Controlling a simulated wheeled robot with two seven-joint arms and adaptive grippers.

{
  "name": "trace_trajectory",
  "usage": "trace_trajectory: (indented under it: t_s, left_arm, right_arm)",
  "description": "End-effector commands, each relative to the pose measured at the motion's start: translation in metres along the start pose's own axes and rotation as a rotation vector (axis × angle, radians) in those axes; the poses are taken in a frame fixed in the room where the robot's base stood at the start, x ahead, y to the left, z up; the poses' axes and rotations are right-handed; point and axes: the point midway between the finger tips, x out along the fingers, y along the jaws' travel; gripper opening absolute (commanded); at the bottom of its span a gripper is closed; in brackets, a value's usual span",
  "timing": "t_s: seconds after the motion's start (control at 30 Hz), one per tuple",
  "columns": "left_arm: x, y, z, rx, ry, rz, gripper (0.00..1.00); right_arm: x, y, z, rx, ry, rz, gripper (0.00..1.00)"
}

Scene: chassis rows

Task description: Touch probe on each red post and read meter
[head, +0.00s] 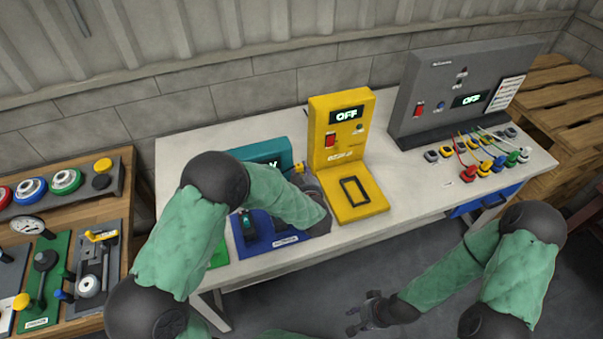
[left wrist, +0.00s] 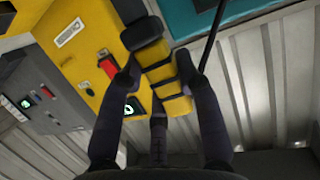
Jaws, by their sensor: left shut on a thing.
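My left gripper (head: 304,176) is up beside the yellow unit, in front of the teal meter (head: 268,153). In the left wrist view the left gripper (left wrist: 155,78) is shut on a yellow and black probe (left wrist: 172,88), with a dark cable running near it. The meter's display is mostly hidden behind my left arm; its teal case also shows in the left wrist view (left wrist: 200,18). My right gripper (head: 352,320) hangs low in front of the table, fingers apart and empty. I cannot make out any red post clearly.
The yellow unit (head: 340,130) and the grey panel (head: 455,90) both read OFF. Several coloured plugs with wires (head: 485,160) stand before the panel. A blue mat (head: 262,238) lies partly under my left arm. A wooden bench (head: 125,215) with parts stands left.

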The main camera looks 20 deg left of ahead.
Motion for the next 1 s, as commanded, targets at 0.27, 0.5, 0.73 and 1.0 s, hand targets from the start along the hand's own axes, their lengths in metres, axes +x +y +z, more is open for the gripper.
trace_trajectory:
  t_s: [0.27, 0.5, 0.73, 1.0]
  left_arm:
    - [-0.008, 0.0, -0.027, 0.0, 0.0, 0.0, 0.01]
    - [-0.014, 0.0, -0.044, -0.001, 0.0, 0.0, 0.01]
    - [-0.014, 0.0, -0.043, 0.0, 0.0, 0.0, 0.01]
    - [-0.013, 0.0, -0.043, 0.0, 0.0, 0.0, 0.01]
  right_arm:
    - [-0.022, -0.008, 0.001, 0.0, 0.0, 0.0, 0.4]
    - [-0.035, -0.013, 0.001, 0.0, 0.0, 0.0, 0.4]
    - [-0.034, -0.012, 0.001, 0.0, 0.0, 0.0, 0.4]
    - [-0.034, -0.012, 0.001, 0.0, 0.0, 0.0, 0.4]
